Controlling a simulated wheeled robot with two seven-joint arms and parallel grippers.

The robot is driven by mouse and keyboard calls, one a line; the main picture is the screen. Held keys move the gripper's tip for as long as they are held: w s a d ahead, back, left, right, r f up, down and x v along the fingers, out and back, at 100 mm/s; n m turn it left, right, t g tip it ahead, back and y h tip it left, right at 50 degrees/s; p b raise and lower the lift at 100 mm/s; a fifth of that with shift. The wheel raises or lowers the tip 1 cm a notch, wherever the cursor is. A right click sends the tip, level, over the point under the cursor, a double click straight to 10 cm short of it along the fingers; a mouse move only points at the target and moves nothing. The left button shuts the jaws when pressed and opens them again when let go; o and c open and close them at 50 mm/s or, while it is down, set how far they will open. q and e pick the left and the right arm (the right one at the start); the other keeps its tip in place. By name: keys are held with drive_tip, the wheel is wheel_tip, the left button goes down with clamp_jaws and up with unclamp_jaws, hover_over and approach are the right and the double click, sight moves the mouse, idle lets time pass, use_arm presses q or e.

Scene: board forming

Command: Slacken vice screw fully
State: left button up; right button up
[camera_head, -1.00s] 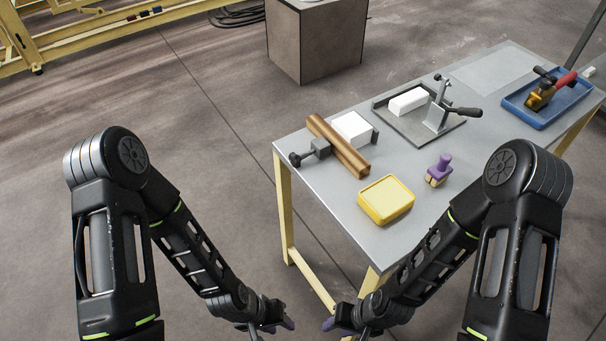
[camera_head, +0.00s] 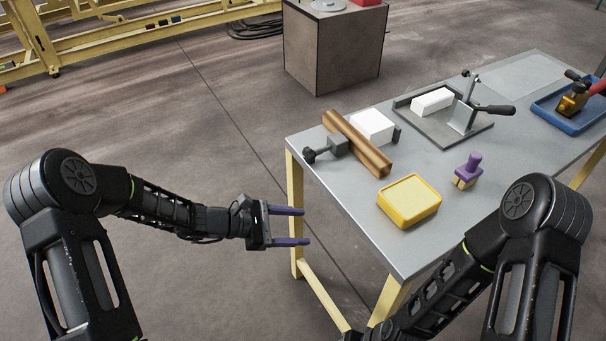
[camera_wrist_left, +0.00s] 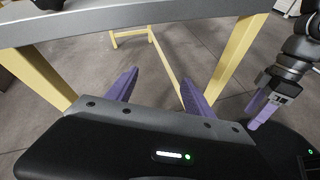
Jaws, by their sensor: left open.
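The vice (camera_head: 339,144) stands at the left end of the grey table in the head view. Its dark screw knob (camera_head: 310,155) sticks out past the left side, over the table edge. A brown bar (camera_head: 356,141) lies across the vice beside a white block (camera_head: 372,124). My left gripper (camera_head: 297,226) is open and empty, with purple fingers pointing right. It is below and left of the screw knob, off the table's left end, touching nothing. My right gripper is hidden or out of frame in the head view; a purple-fingered gripper (camera_wrist_left: 262,108) shows at the right in the left wrist view.
The table (camera_head: 340,195) also holds a yellow box (camera_head: 409,201), a purple-handled stamp (camera_head: 467,170), a clamp fixture (camera_head: 462,115) with a white block, and a blue tray (camera_head: 569,116). A yellow table leg (camera_head: 294,215) is close to my left fingers.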

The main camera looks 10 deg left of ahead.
sight(305, 155)
use_arm(q)
drive_tip(key=w+a+r+n+t+h+b, duration=0.1)
drive_tip(key=w+a+r+n+t+h, duration=0.1)
drive_tip(key=w+a+r+t, duration=0.4)
drive_tip(key=w+r+n, duration=0.1)
drive_tip(key=w+r, duration=0.2)
drive_tip(key=r, duration=0.1)
drive_tip(key=shift+w+r+n, duration=0.2)
drive_tip(key=shift+r+n, duration=0.05)
drive_tip(key=shift+n, duration=0.15)
drive_tip(key=shift+d, duration=0.1)
drive_tip(key=x, duration=0.7)
drive_tip(key=shift+w+d, duration=0.25)
drive_tip(key=shift+d, duration=0.05)
clamp_jaws()
